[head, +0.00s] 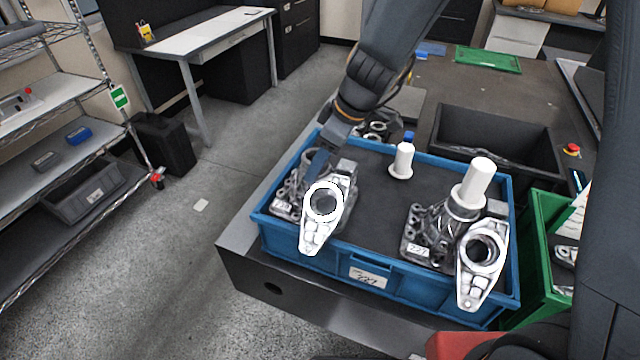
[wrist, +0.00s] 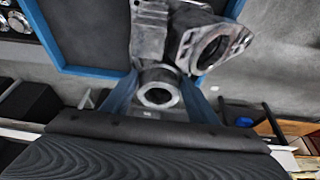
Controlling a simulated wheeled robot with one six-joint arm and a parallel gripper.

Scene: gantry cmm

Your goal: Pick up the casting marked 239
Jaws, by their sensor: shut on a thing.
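A grey metal casting (head: 325,205) with a bright ringed flange is at the left end of the blue crate (head: 385,278), its flange overlapping the front wall in the picture. A small tag (head: 283,207) shows beside it, too small to read surely. My gripper (head: 318,168) comes down from above onto this casting, its fingers partly hidden. In the wrist view, my gripper (wrist: 158,98) has blue fingers shut on both sides of the casting's round neck (wrist: 158,88). I cannot tell whether the casting is clear of the crate floor.
A similar casting (head: 480,250), with a tag seeming to read 227, is at the crate's right end. White posts (head: 474,183) (head: 402,160) stand in the crate. A black bin (head: 495,140) is behind and a green crate (head: 540,250) to the right. The crate's middle is bare.

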